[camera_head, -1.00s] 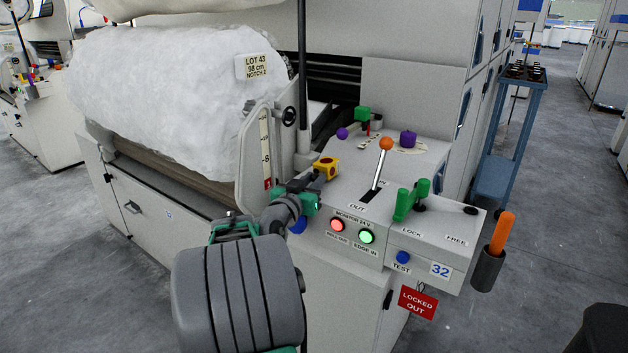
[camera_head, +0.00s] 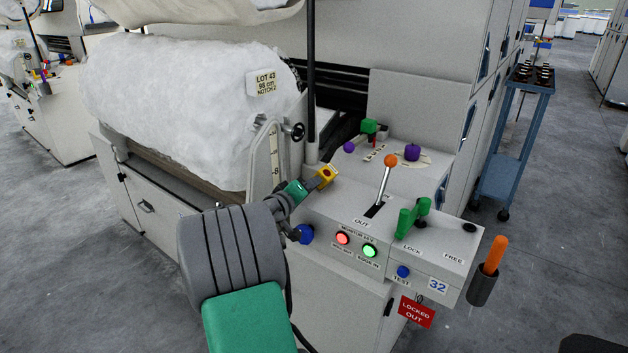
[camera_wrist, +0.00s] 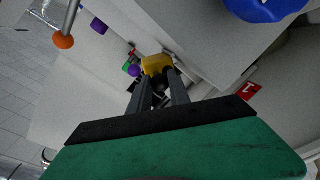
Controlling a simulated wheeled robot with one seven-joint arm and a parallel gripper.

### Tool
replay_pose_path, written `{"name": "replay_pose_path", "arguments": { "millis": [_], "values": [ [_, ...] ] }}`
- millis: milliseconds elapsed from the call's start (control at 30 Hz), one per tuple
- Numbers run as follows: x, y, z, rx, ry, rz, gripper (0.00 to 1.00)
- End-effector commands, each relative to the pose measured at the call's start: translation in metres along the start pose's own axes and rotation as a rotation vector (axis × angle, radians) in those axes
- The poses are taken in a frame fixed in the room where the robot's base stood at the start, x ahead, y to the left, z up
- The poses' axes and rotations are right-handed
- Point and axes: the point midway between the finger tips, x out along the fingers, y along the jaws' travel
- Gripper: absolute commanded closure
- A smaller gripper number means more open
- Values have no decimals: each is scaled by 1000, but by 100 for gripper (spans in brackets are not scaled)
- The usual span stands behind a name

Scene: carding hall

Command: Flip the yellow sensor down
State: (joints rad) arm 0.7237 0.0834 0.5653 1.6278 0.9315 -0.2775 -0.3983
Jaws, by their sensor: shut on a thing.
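The yellow sensor (camera_head: 326,173) is a small yellow block with a dark red round spot on its face. It sits at the left end of the control panel, near the scale plate, and looks tilted. My gripper (camera_head: 311,184) reaches it from the lower left, with its fingers shut on it. In the wrist view the yellow sensor (camera_wrist: 157,65) is between the tips of my two dark fingers (camera_wrist: 159,80). The sensor's mount is hidden behind the fingers.
An orange-knobbed lever (camera_head: 386,180) stands right of the sensor, with a green handle (camera_head: 410,220) beyond it. A blue knob (camera_head: 304,234) is just below my gripper. The scale plate (camera_head: 268,160) and a dark upright post (camera_head: 311,80) are close behind.

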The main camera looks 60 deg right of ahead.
Motion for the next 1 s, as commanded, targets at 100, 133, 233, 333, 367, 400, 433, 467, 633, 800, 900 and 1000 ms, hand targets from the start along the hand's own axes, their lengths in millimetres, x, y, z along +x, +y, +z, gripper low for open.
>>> {"name": "replay_pose_path", "arguments": {
  "millis": [100,133,233,333,367,400,433,467,633,800,900,1000],
  "values": [
    [0,0,-8,-109,-20,-1,100],
    [0,-1,-8,-136,-26,-1,100],
    [0,-4,-11,-225,-44,0,100],
    [1,-8,-13,-309,-59,0,100],
    [1,-8,-14,-331,-64,1,100],
    [1,-9,-14,-361,-70,1,100],
    [2,-10,-14,-382,-74,1,100],
    [2,-11,-15,-401,-78,1,100],
    [3,-15,-16,-492,-97,3,100],
    [3,-18,-17,-547,-106,3,100],
    [3,-19,-17,-564,-110,4,100],
    [4,-20,-17,-573,-111,4,100]
  ]
}}
